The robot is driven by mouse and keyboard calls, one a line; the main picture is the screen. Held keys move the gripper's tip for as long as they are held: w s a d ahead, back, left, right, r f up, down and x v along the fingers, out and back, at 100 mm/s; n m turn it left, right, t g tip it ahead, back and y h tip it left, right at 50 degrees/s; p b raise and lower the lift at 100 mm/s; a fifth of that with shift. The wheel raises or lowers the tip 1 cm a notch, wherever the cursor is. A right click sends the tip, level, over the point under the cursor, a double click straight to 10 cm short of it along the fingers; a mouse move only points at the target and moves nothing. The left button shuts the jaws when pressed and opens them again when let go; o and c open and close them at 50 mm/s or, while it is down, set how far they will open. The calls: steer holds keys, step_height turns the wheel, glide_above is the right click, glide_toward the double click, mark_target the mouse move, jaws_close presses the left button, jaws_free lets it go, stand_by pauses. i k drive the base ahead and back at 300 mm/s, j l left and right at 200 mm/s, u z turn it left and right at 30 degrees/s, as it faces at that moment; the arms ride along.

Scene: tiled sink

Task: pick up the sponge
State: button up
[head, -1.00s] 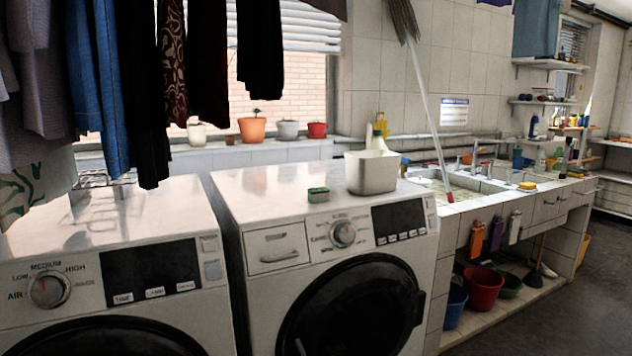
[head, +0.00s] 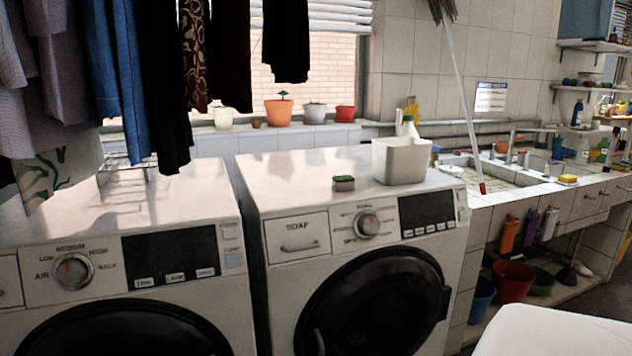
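A small green sponge (head: 343,183) with a paler lower side lies flat on top of the right-hand washing machine (head: 290,168), near its front edge. It is just left of a white open-topped container (head: 401,162) and does not touch it. A second, yellow sponge (head: 567,179) lies on the tiled sink counter at the right. My gripper is not in view, so its state does not show.
A spray bottle (head: 408,127) stands behind the container. A mop handle (head: 466,110) leans across the sink (head: 503,173). Clothes (head: 130,80) hang low over the left machine (head: 195,187). Buckets (head: 512,282) stand below the counter. The machine top left of the green sponge is clear.

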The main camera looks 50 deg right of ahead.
mark_target(340, 183)
steer(key=l+u, duration=0.15)
steer(key=l, duration=0.35)
steer(key=k+l+u, duration=0.2)
steer(key=l, duration=0.8)
steer(key=k+l+u, duration=0.1)
steer(key=l, duration=0.45)
steer(key=k+l, duration=0.1)
steer(key=l, duration=0.4)
steer(key=l+u, duration=0.1)
steer(key=l, duration=0.4)
steer(key=k, duration=0.1)
